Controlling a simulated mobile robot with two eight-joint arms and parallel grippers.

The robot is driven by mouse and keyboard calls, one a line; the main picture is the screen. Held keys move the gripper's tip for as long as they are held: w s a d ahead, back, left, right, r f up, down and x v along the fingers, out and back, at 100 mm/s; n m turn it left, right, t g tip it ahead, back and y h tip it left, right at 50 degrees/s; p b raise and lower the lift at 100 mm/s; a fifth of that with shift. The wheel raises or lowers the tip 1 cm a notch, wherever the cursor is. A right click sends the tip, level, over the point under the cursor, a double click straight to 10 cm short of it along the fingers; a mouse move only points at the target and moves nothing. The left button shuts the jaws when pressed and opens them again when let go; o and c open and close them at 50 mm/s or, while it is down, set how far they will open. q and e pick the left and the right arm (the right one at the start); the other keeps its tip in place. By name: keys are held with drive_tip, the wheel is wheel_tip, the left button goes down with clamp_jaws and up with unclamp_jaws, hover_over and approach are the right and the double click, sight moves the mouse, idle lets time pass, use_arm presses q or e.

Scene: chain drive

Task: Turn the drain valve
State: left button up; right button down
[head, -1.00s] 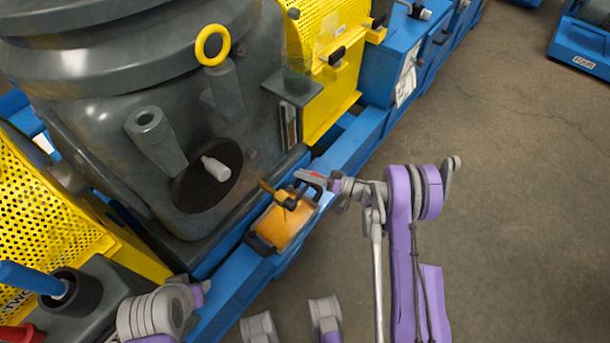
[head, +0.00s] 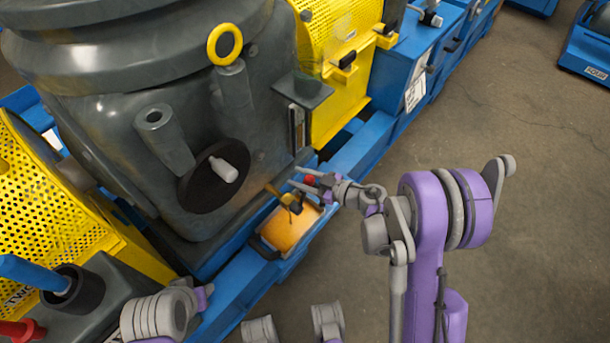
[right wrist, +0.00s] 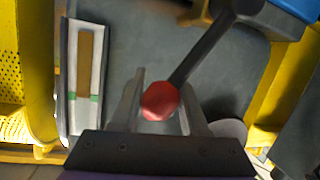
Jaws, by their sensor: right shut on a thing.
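The drain valve (head: 290,200) is a small brass-coloured fitting low on the grey gearbox housing, above an orange pan. A dark lever with a red knob (right wrist: 160,101) fills the middle of the right wrist view. The red knob also shows in the head view (head: 310,180). My right gripper (head: 295,176) comes in from the right at the valve. Its fingers (right wrist: 163,82) are on either side of the red knob, shut on it. The lever runs up and right from the knob. Where it joins the valve is partly hidden.
The orange pan (head: 287,228) sits on the blue base rail (head: 232,291). A sight gauge (right wrist: 86,75) is left of the knob. Yellow perforated guards (head: 330,70) flank the housing. A black handwheel (head: 205,186) is above left. Open floor (head: 520,230) lies to the right.

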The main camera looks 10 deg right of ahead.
drive_tip(key=shift+s+a+r+n+t+h+b, duration=0.2)
drive_tip(key=shift+s+a+n+h+b, duration=0.1)
drive_tip(key=shift+s+a+n, duration=0.3)
drive_tip(key=shift+s+a+r+n+t+h+b, duration=0.15)
drive_tip(key=shift+s+a+n+h, duration=0.2)
drive_tip(key=shift+a+n, duration=0.35)
drive_tip(key=shift+s+a+r+n+t+h+b, duration=0.1)
drive_tip(key=shift+s+a+r+n+h+b, duration=0.15)
drive_tip(key=shift+s+a+n, duration=0.4)
drive_tip(key=shift+w+f, duration=0.1)
drive_tip(key=shift+w, duration=0.05)
drive_tip(key=shift+c, duration=2.2)
unclamp_jaws()
drive_tip(key=shift+d, duration=0.1)
drive_tip(key=p+v, duration=0.1)
drive_tip(key=v, duration=0.9)
drive_tip(key=shift+s+d, duration=0.2)
drive_tip(key=shift+s, duration=0.1)
drive_tip(key=shift+r, duration=0.25)
